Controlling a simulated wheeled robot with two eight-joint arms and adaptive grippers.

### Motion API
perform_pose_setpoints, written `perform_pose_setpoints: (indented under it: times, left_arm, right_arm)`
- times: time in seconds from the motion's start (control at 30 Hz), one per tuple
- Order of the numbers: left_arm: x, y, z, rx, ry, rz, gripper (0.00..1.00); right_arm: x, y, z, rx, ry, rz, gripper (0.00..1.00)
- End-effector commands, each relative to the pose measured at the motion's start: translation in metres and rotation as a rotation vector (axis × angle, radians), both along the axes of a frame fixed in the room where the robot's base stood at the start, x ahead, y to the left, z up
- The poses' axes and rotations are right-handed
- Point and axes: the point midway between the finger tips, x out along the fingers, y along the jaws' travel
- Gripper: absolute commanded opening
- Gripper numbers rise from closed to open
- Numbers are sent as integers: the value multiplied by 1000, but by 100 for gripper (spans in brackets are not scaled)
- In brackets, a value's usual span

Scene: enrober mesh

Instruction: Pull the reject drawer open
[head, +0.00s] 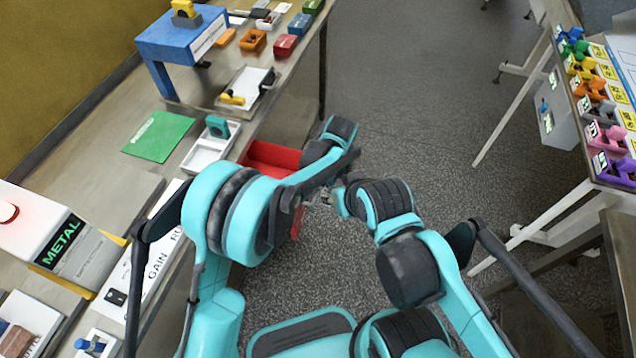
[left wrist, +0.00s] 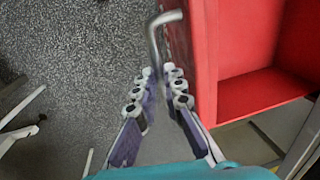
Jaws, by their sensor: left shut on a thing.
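The red reject drawer (head: 272,153) stands out from under the left-hand bench in the head view, with part of its inside showing. My left arm covers much of it. In the left wrist view the drawer (left wrist: 206,60) fills the right side, with its open inside and front panel visible. A bent grey metal handle (left wrist: 157,38) is at its front. My left gripper (left wrist: 161,73) is shut on the handle, with a finger on each side of it. My right arm shows in the head view, but its gripper cannot be made out.
The left bench holds a white tray (head: 207,152), a green mat (head: 158,136), a blue stand (head: 182,42) and a METAL detector box (head: 60,235). Grey floor (head: 420,90) lies open between the benches. A right-hand table carries several coloured pieces (head: 606,138).

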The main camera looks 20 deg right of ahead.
Motion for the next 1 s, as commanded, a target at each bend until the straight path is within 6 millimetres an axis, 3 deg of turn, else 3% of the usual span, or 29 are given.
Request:
perform_pose_setpoints:
  times: [0.07, 0.13, 0.53, 1.0]
  left_arm:
    - [1, 0, 0, -1, -2, 0, 0]
    - [1, 0, 0, -1, -2, 0, 19]
    - [0, -1, 7, -1, -1, 0, 19]
    - [-10, -15, 96, 0, -1, -1, 19]
  right_arm:
    - [0, 0, 0, 0, 0, 0, 40]
    - [0, 0, 0, 0, 0, 0, 40]
    - [0, 0, 0, 0, 0, 0, 40]
    - [0, 0, 0, 0, 0, 0, 40]
